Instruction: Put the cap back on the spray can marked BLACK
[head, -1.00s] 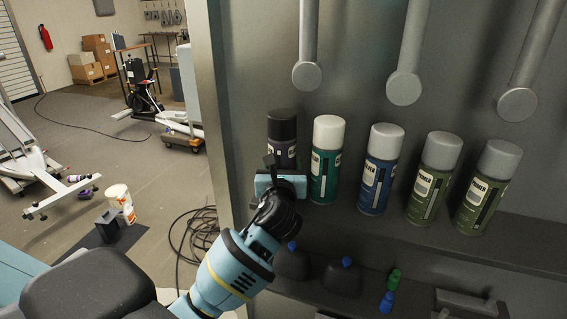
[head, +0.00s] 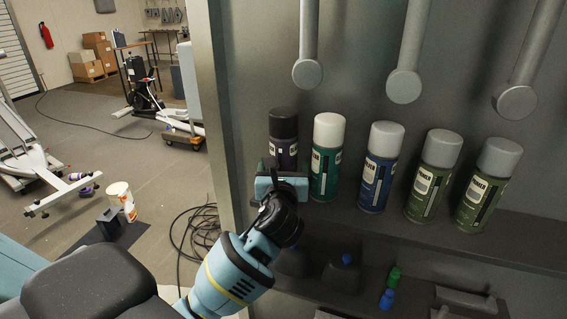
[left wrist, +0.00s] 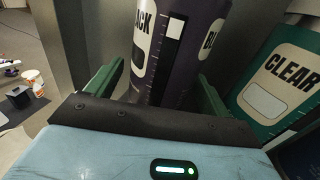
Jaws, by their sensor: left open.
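The spray can marked BLACK (head: 284,145), dark purple with a dark cap-like top (head: 284,118), stands upright at the left end of the shelf row. In the left wrist view its label (left wrist: 145,38) partly reads "LACK"; its top is out of that view. My left gripper (head: 282,178) is open at the can's lower front. In the left wrist view the green fingers of the left gripper (left wrist: 160,80) stand on either side of the can, with gaps visible. Whether the fingers touch it I cannot tell. My right gripper is not in view.
A green CLEAR can (head: 326,160) stands close to the right, then a blue can (head: 381,170) and two olive primer cans (head: 434,178). The cabinet's edge (head: 207,100) is at left. Small blue and green items (head: 390,285) lie on the lower shelf (head: 345,300).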

